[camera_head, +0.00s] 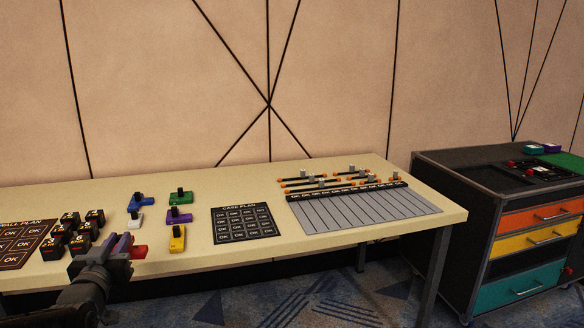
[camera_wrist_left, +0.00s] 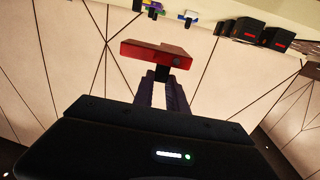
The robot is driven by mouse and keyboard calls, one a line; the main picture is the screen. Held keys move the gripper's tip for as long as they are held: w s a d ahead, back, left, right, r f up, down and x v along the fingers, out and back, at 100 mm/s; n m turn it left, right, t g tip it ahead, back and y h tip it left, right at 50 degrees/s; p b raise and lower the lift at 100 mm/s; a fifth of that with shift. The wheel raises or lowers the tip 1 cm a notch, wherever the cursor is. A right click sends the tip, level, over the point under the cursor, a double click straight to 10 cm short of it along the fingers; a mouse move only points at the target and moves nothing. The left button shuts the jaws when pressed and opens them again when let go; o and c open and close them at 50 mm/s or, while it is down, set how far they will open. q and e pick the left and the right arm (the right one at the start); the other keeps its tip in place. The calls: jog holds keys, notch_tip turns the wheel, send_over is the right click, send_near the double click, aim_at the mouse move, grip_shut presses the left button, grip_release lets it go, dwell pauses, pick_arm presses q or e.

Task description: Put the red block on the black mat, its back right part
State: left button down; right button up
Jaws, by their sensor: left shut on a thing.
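The red block (camera_head: 138,252) is held in my left gripper (camera_head: 120,248), in front of the table's near edge at the left. In the left wrist view the red block (camera_wrist_left: 150,52) lies across the tips of the dark purple fingers (camera_wrist_left: 163,76), with a black part between them. A black mat-like area (camera_head: 541,176) with small red pieces on it is on top of the cart at the far right; its exact outline is hard to tell. A black card marked CASE PLAN (camera_head: 243,237) lies mid-table. My right gripper is not in view.
Blue, green, purple, white and yellow blocks (camera_head: 177,239) stand on the table (camera_head: 340,240), beside several black cubes (camera_head: 78,242). A grey slotted board (camera_head: 365,208) with orange-ended bars lies to the right. A floor gap separates the table from the drawer cart (camera_head: 470,178).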

pick_arm(q)
jog(key=s+d+f+m+h, duration=0.1)
jog(key=d+f+m+h, duration=0.15)
jog(key=d, duration=0.55)
jog(key=s+d+f+m+h, duration=0.1)
jog(key=d+f+h, duration=0.3)
jog(key=d, duration=0.4)
jog(key=s+d+f+m+h, duration=0.2)
jog(key=d+f+h, duration=0.1)
jog(key=d, duration=0.4)
notch_tip(320, 180, up, 10)
jog(key=w+n+y+p, duration=0.2)
jog(key=y+p, duration=0.3)
jog(key=p, duration=1.5)
jog(key=shift+w+d+n+y, duration=0.2)
jog(key=shift+w+n+y, duration=0.15)
jog(key=shift+n, duration=0.2)
jog(key=shift+d+r, duration=0.1)
